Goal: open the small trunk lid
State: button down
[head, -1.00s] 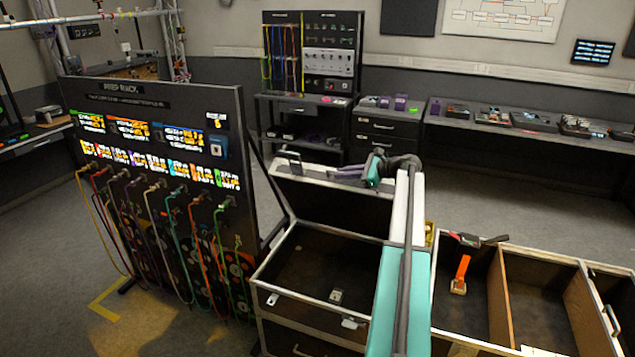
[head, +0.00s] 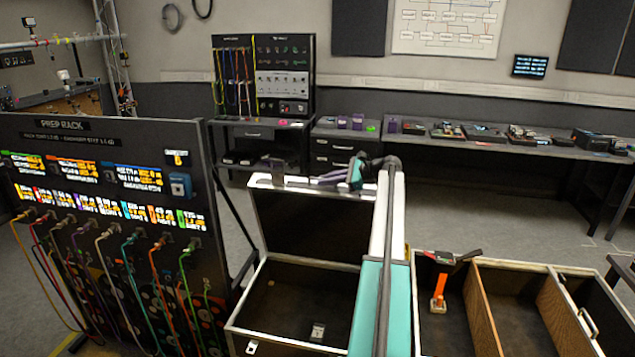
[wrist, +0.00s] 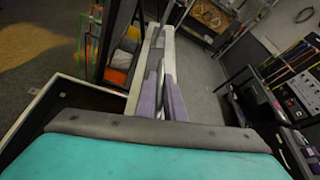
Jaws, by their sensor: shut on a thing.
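The small trunk (head: 238,325) stands open in the head view, its dark interior in sight. Its lid (head: 310,222) is raised and stands roughly upright at the far side, dark inside with a pale top rim. My gripper (head: 322,180) is at the lid's top rim, with its purple fingers pointing left along it. In the wrist view, the fingers (wrist: 162,85) are close together over the pale rim (wrist: 148,60), with a thin grey part between them. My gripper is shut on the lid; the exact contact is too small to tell.
The prep rack (head: 100,220) with hanging coloured cables stands close at the left. A larger open case (head: 560,268) with wooden dividers and an orange-handled tool (head: 439,292) is at the right. A long bench (head: 500,145) runs along the back wall. Floor behind the lid is clear.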

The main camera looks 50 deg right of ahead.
jog(key=shift+s+d+f, duration=0.2)
jog(key=shift+s+d, duration=0.15)
jog(key=c, duration=2.2)
grip_release()
jog(key=shift+o, duration=0.4)
jog(key=shift+w+a+r, duration=0.1)
jog(key=shift+w+a, duration=0.2)
jog(key=shift+a, duration=0.05)
jog(key=shift+s+d+r, duration=0.1)
jog(key=shift+s, duration=0.1)
jog(key=shift+s+d, duration=0.1)
jog(key=shift+s, duration=0.2)
notch_tip(320, 180, up, 5)
jog(key=b, duration=0.5)
send_over(360, 194)
jog(key=d, duration=0.1)
jog(key=shift+w, duration=0.25)
